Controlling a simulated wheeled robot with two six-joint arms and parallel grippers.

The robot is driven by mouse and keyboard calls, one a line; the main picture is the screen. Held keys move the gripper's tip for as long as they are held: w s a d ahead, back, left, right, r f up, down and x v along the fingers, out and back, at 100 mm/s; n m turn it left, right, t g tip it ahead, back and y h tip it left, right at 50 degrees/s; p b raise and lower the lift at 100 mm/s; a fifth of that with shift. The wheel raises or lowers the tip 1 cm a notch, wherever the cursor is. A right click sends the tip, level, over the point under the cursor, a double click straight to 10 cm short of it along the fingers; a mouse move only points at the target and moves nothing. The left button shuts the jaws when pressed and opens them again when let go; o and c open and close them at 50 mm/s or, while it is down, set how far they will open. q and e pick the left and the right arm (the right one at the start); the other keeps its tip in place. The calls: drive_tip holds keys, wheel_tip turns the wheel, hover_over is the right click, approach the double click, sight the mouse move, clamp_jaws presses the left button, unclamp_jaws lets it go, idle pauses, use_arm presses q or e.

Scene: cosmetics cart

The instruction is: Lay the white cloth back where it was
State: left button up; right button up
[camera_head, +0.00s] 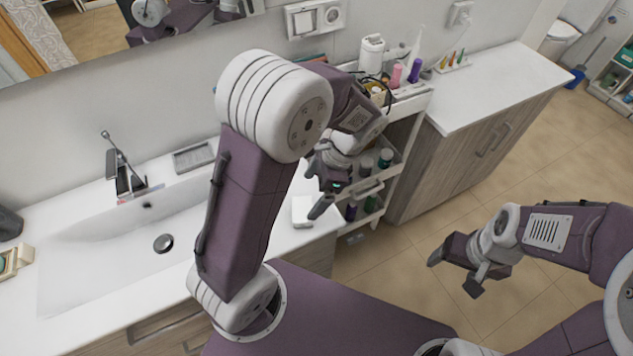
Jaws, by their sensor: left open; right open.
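A small white folded item, which looks like the white cloth (301,212), lies on the right end of the sink counter (80,212). My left gripper (317,189) is open and hangs just above and to the right of it, with one finger close to its right edge. I cannot tell if they touch. My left arm crosses the middle of the view and hides part of the counter and basin. My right gripper (454,275) is open and empty over the tiled floor at the right.
A white cart (408,135) with bottles and cosmetics on its tiers stands right behind my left gripper. A cabinet with a white top (500,85) is to its right. A faucet (122,170) and soap dish (193,156) are behind the basin.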

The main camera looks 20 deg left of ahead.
use_arm(q)
drive_tip(key=s+n+t+h, duration=0.1)
drive_tip(key=n, duration=0.3)
drive_tip(key=s+f+n+t+h, duration=0.1)
drive_tip(key=s+n, duration=0.1)
drive_tip(key=n, duration=0.2)
drive_tip(key=s+n+t+h, duration=0.1)
drive_tip(key=s+n+h, duration=0.1)
drive_tip(key=n, duration=0.3)
drive_tip(key=shift+s+a+f, duration=0.2)
drive_tip(key=shift+a+f, duration=0.05)
drive_tip(key=shift+f, duration=0.1)
idle(0.6)
